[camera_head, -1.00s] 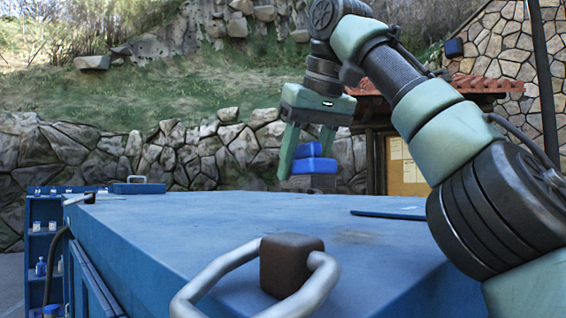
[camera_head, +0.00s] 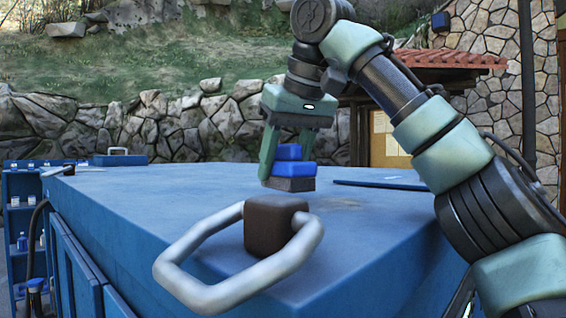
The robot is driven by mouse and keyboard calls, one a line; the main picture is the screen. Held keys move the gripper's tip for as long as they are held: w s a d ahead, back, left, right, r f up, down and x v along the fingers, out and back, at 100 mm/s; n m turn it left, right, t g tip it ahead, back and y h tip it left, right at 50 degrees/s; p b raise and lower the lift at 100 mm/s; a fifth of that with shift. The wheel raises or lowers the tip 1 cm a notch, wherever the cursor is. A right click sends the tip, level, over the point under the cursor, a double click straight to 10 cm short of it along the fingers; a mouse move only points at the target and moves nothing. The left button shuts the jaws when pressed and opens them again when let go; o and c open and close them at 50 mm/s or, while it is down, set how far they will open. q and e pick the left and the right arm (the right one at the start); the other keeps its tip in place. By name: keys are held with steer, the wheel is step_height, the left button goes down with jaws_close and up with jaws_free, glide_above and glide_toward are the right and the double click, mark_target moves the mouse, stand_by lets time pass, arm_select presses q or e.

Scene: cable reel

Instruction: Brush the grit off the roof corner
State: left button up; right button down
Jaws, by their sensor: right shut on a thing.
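My right gripper (camera_head: 288,180) is shut on a brush (camera_head: 290,152) with a blue body and a dark grey bristle block at its lower end. The brush is upright, bristles down, over the blue roof (camera_head: 150,195). I cannot tell if the bristles touch the roof. A faint brownish patch of grit (camera_head: 341,203) lies on the roof, a little right of and nearer than the brush. My left gripper is out of view.
A dark brown block with a pale bent handle (camera_head: 178,258) stands at the roof's near edge. A flat dark blue strip (camera_head: 380,185) lies right of the brush. A blue case (camera_head: 121,160) and a shelf with bottles (camera_head: 22,215) are at the left.

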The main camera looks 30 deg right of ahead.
steer(key=shift+f, duration=0.15)
steer(key=shift+f+b, duration=0.35)
steer(key=shift+b, duration=0.05)
steer(key=shift+f+b, duration=0.45)
steer(key=shift+f, duration=0.1)
stand_by(0.3)
